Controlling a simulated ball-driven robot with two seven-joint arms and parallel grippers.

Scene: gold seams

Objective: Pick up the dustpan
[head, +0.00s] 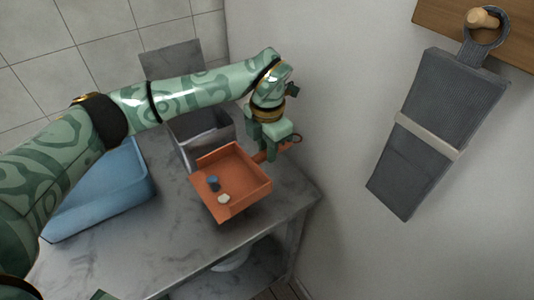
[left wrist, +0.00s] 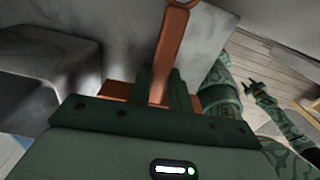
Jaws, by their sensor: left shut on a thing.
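The orange dustpan (head: 257,196) is a square, shallow pan with a short handle ending in a ring. It is over the right part of the grey table, near the wall; I cannot tell for sure how far it is above the top. A small blue piece (head: 213,183) and a pale piece (head: 223,199) lie in it. My left gripper (head: 270,152) is shut on the handle from above. In the left wrist view the handle (left wrist: 174,40) runs between the fingers (left wrist: 160,88). My right arm shows there at the right; its gripper (left wrist: 250,84) is too small to read.
A blue tray (head: 110,190) stands on the left of the table (head: 185,245). A grey metal bin with its lid up (head: 195,145) stands behind the dustpan. A dark grey hanging strap-like thing (head: 440,130) is on a wooden peg at the right wall.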

